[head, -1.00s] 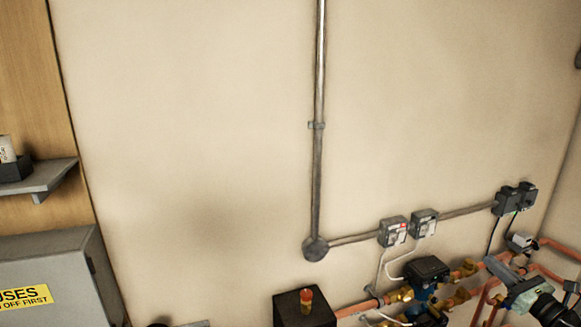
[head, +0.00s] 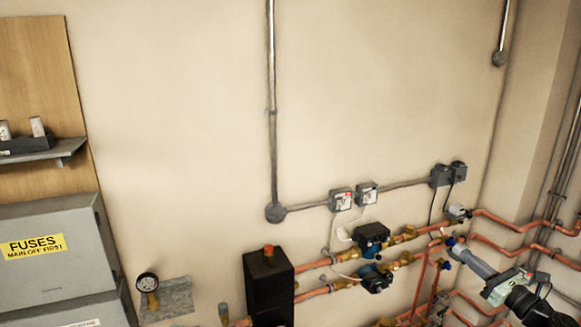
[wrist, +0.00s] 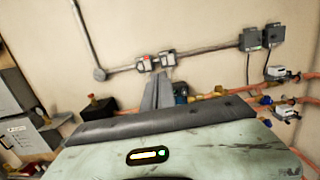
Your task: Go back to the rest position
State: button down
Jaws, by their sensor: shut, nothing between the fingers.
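My gripper (head: 458,247) is at the lower right of the head view, with its grey fingers together and pointing up-left. In the picture its tips overlap the copper pipework beside a blue valve handle; I cannot tell whether they touch. In the wrist view the gripper (wrist: 158,92) shows its two fingers side by side, with nothing visible held. They overlap the pump area below two switch boxes. The pale green gripper body fills the bottom of that view.
Copper pipes (head: 490,240) with pumps (head: 371,237) and brass valves run along the wall at the right. A black box (head: 268,285), a pressure gauge (head: 147,282) and a grey fuse box (head: 40,270) stand left. The upper wall is bare apart from conduit (head: 272,130).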

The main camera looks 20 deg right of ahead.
jog(key=w+a+f+n+g+y+b, duration=0.1)
jog(key=w+a+f+n+y+b, duration=0.3)
jog(key=w+a, duration=0.7)
jog(key=w+a+f+n+g+y+b, duration=0.25)
jog(key=a+f, duration=0.25)
jog(key=a, duration=0.6)
jog(key=w+a+f+n+g+y+b, duration=0.15)
jog(key=w+a+f+n+g, duration=0.35)
jog(key=a, duration=0.6)
jog(key=w+a+f+g+y+b, duration=0.25)
jog(key=a+f, duration=0.35)
jog(key=a, duration=0.5)
jog(key=s+a+f+n+g+h+b, duration=0.25)
jog(key=a+f+n, duration=0.25)
jog(key=a+f, duration=0.3)
jog(key=s+a+f+n+g+h+b, duration=0.2)
jog(key=s+a+f+n+g+b, duration=0.15)
jog(key=a+f+n, duration=0.35)
jog(key=s+d+f+n+g+h, duration=0.2)
jog(key=s+d+f+n+h, duration=0.2)
jog(key=d+f+n+h, duration=0.3)
jog(key=d+n+h, duration=0.1)
jog(key=d+n, duration=0.1)
jog(key=n, duration=0.2)
jog(key=shift+s+d+f+p, duration=0.25)
jog(key=shift+d+f+p, duration=0.05)
